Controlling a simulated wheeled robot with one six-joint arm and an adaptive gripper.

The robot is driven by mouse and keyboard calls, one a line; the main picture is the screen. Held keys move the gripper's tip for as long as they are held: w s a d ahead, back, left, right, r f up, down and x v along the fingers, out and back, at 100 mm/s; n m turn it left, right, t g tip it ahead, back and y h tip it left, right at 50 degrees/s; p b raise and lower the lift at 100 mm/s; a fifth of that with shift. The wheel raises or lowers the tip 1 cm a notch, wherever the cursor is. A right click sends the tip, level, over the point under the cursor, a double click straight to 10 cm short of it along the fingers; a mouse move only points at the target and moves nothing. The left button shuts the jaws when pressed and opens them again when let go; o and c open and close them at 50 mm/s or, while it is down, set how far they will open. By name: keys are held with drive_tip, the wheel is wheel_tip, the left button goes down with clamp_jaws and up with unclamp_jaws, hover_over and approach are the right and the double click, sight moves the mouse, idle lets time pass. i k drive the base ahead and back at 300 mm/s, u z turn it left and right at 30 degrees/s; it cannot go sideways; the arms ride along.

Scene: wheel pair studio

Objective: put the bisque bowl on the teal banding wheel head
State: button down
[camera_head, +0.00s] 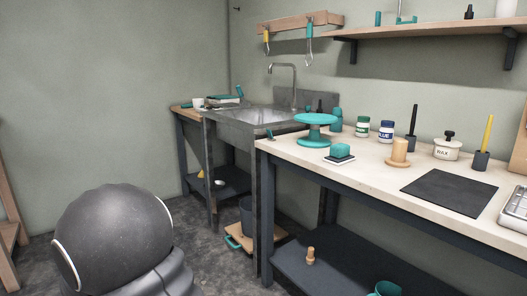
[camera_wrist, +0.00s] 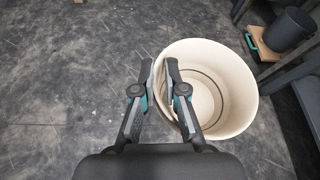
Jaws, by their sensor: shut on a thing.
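The bisque bowl (camera_wrist: 235,95) is cream-coloured and fills the right middle of the wrist view, held over the dark floor. My gripper (camera_wrist: 160,72) is shut on its left wall, with one finger outside and one inside the rim. The bowl's inside looks empty, with a dark ring near its bottom. The teal banding wheel (camera_head: 315,119) stands on the near left end of the light worktop in the head view, and its round head looks bare. The bowl and gripper do not show in the head view.
A teal sponge (camera_head: 341,151) on a small dish stands just in front of the wheel. Jars (camera_head: 386,130), a wooden piece (camera_head: 399,152) and a dark mat (camera_head: 451,191) lie further right on the worktop. A metal sink (camera_head: 250,120) is behind left. A bucket (camera_wrist: 287,29) stands on a low wooden board.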

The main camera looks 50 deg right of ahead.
sight(317, 117)
drive_tip(key=z, duration=1.05)
